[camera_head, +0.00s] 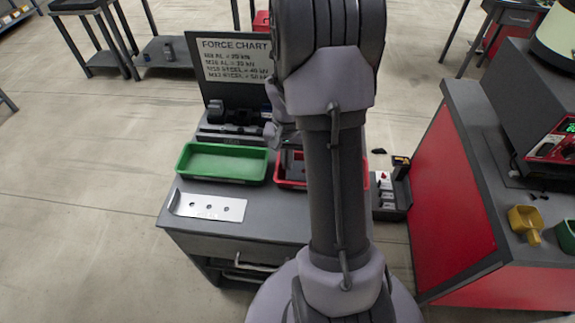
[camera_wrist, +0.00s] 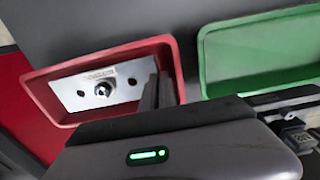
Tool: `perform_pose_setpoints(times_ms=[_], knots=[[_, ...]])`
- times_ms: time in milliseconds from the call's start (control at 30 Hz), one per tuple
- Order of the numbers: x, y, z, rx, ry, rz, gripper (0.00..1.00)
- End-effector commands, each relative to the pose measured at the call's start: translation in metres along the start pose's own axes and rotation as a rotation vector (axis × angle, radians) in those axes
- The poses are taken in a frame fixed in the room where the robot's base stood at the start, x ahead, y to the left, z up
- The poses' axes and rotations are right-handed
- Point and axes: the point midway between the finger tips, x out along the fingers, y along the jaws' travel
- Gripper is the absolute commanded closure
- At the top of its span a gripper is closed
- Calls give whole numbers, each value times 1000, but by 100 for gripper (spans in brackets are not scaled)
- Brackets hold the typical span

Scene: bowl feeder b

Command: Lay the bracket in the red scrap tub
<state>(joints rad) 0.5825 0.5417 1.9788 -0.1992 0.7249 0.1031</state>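A silver bracket (camera_head: 208,206), a flat plate with several holes and a raised left end, lies on the bench top in front of the green tray. The red scrap tub (camera_head: 279,181) stands right of the green tray, partly hidden behind my arm. In the wrist view the red tub (camera_wrist: 52,72) holds a pale metal plate (camera_wrist: 120,76) with holes and a bolt or nut in the middle one. My gripper (camera_wrist: 160,76) is over the tub's right side there. Its dark fingers look close together, with nothing clearly between them.
The green tray (camera_head: 222,163) is left of the tub and also shows in the wrist view (camera_wrist: 262,55). A dark panel with a force chart (camera_head: 235,60) stands at the back. A red-sided bench (camera_head: 450,200) with a yellow scoop (camera_head: 524,222) is at the right.

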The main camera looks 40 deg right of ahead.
Motion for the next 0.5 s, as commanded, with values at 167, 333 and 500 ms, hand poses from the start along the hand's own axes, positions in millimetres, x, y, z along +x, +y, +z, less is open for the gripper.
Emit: perform_pose_setpoints(times_ms=[167, 333, 500], knots=[[5, 0, -1, -1, 2, 0, 100], [7, 0, 0, -1, 2, 0, 100], [12, 0, 0, -1, 2, 0, 100]])
